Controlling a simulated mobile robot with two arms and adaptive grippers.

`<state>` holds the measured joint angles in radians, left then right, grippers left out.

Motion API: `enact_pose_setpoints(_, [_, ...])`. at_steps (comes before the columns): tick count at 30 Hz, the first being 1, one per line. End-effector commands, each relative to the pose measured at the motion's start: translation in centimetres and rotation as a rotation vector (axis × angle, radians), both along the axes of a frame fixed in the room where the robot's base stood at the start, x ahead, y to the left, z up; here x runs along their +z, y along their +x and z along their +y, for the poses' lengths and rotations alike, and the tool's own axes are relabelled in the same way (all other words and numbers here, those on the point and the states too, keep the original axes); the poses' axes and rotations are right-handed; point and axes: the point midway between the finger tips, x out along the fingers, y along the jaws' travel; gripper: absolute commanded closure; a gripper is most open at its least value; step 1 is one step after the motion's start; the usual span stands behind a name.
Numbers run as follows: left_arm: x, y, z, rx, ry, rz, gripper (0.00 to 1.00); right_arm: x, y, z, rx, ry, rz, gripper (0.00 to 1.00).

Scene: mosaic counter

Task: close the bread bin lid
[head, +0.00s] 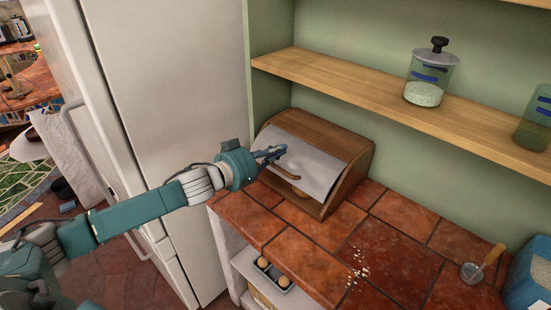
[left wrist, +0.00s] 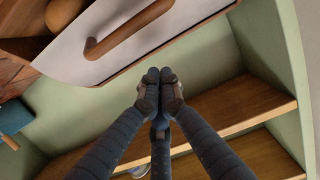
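The wooden bread bin (head: 343,178) stands on the tiled counter against the green wall. Its pale grey lid (head: 318,172) with a curved wooden handle (head: 285,174) is partly open; a gap shows under its lower edge, with something brown inside. My left gripper (head: 273,153) is in front of the lid's upper left part, near the handle. In the left wrist view the fingertips (left wrist: 160,84) are together with nothing between them, and the lid (left wrist: 185,22) and handle (left wrist: 125,30) show just beyond. Contact with the lid cannot be told. My right gripper is not in view.
A tall white fridge (head: 180,90) stands left of the counter. A wooden shelf (head: 350,90) with a glass jar (head: 425,88) runs above the bin. Crumbs (head: 358,265), a small cup (head: 471,272) and a blue container (head: 530,275) are on the counter; its middle is mostly clear.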

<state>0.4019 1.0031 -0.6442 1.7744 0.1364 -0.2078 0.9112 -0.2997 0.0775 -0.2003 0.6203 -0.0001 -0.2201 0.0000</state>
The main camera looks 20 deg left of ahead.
Motion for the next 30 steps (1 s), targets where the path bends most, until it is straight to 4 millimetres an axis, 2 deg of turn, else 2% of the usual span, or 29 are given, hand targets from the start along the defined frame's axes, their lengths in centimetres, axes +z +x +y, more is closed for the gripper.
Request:
enact_pose_setpoints(2, [0.2, 1.1, -0.5, -0.001, 0.0, -0.002, 1.0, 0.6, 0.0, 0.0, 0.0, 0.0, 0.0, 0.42])
enact_pose_setpoints(4, [-1.0, 0.6, -0.3, -0.001, 0.0, 0.005, 1.0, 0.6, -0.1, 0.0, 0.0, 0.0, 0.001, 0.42])
enact_pose_setpoints(14, [-3.4, -0.8, 0.2, -0.001, 0.0, 0.002, 1.0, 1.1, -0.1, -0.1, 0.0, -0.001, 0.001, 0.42])
enact_pose_setpoints(26, [-3.7, -0.9, 0.3, -0.001, 0.001, 0.0, 1.0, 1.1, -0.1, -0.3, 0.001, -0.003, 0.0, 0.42])
enact_pose_setpoints(30, [-4.5, -1.1, -0.9, -0.007, -0.01, -0.013, 1.0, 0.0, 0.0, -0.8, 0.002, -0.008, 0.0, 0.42])
